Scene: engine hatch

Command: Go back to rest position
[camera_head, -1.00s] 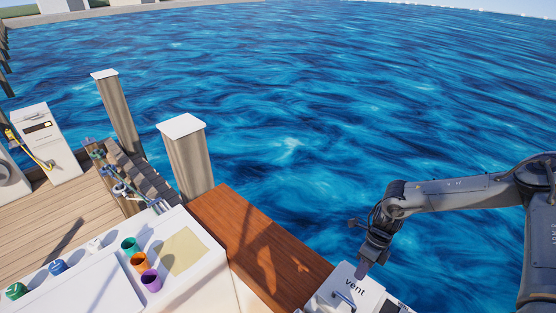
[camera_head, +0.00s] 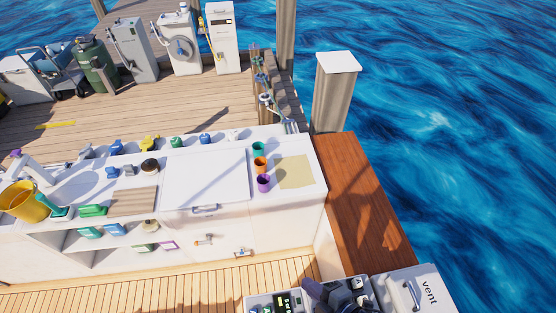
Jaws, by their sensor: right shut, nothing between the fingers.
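My right gripper (camera_head: 322,293) shows only in part, as a dark shape at the bottom edge of the head view. It is over the control panel (camera_head: 262,303), left of the white hatch marked "vent" (camera_head: 428,285) and apart from it. It is shut and holds nothing. The rest of my right arm is mostly out of view. My left gripper is out of view.
A white counter (camera_head: 285,140) carries green, orange and purple cups (camera_head: 260,164), a yellow bucket (camera_head: 22,202) and several small items. A brown wooden bench (camera_head: 365,205) lies between counter and water. The plank floor (camera_head: 160,290) in front is clear.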

